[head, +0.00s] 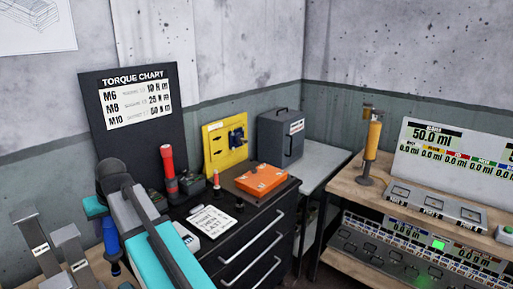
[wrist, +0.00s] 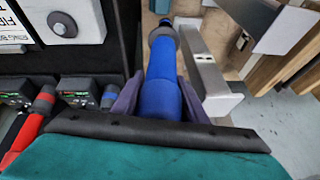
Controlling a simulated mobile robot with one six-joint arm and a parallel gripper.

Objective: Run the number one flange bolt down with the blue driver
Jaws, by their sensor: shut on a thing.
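The blue driver (wrist: 163,82) is between the dark purple fingers of my gripper (wrist: 160,98) in the wrist view, and the gripper is shut on it. Its narrow dark end points away from the camera. In the head view the blue driver (head: 110,243) shows at lower left beside my teal arm, which hides part of it. A grey metal bracket (wrist: 207,70) is close on the driver's right in the wrist view; I cannot tell if they touch. I cannot make out the number one flange bolt in either view.
A red driver (head: 168,162) stands on the black drawer cabinet (head: 262,238), with an orange case (head: 261,179) and a yellow panel (head: 226,142) nearby. Grey metal posts (head: 68,243) stand at lower left. A wooden bench (head: 352,192) is at right. Floor shows at the wrist view's right.

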